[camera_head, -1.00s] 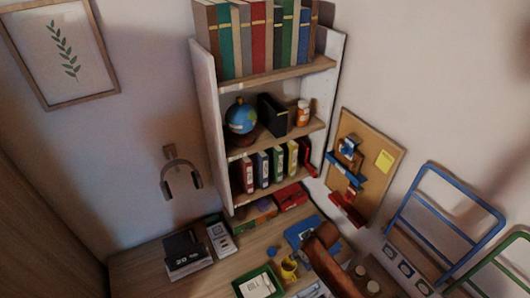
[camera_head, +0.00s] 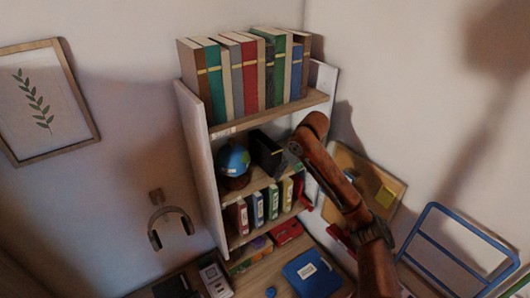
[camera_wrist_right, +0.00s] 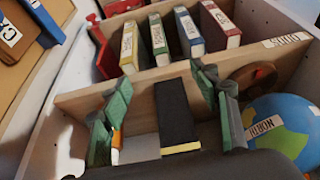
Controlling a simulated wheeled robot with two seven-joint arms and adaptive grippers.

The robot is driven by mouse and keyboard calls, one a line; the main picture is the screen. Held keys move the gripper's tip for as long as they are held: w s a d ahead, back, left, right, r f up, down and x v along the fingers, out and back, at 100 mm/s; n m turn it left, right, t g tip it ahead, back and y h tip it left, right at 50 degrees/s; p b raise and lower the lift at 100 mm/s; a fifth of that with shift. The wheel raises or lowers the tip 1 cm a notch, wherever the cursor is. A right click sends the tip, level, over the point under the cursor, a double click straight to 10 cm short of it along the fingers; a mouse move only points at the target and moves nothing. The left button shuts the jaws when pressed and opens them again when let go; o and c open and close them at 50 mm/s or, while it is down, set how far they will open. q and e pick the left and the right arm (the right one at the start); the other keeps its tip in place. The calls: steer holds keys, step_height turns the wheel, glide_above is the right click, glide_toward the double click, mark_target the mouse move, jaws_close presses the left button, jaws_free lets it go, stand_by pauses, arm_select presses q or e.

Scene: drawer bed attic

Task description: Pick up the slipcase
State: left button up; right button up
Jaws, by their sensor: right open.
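The slipcase, a black upright box (camera_head: 266,152), stands on the middle shelf, just right of the globe. In the right wrist view, the dark slipcase (camera_wrist_right: 176,112) with a pale yellow edge shows between my fingers. My right gripper (camera_wrist_right: 160,85) is open, one green-grey finger on each side of the slipcase, with visible gaps. In the head view my right arm reaches up from the lower right and its wrist end (camera_head: 297,152) is close to the slipcase's right side. The fingers are hard to make out there. My left gripper is not in view.
The globe (camera_head: 233,161) stands close beside the slipcase. An orange bottle (camera_wrist_right: 116,140) is partly hidden behind one finger. Binders (camera_head: 258,207) fill the shelf below, and tall books (camera_head: 243,75) stand above. The shelf's side wall (camera_head: 322,82) bounds the space.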

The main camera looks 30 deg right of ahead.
mark_target(277, 162)
steer(key=w, duration=0.3)
steer(key=w+a+p, duration=0.1)
steer(key=w, duration=0.1)
steer(key=shift+w, duration=0.55)
steer(key=shift+w+p, duration=0.25)
steer(key=shift+p, duration=0.2)
steer(key=shift+w+r+p, duration=0.1)
steer(key=shift+w+p, duration=0.5)
steer(key=shift+w, duration=0.65)
steer(key=shift+p+x, duration=0.75)
steer(key=shift+x, duration=0.45)
steer(key=shift+w, duration=0.15)
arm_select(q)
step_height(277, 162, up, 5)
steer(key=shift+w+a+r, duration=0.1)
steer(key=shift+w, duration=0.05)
arm_select(e)
steer(key=shift+f, duration=0.5)
steer(key=shift+w, duration=0.1)
steer(key=shift+c, duration=0.5)
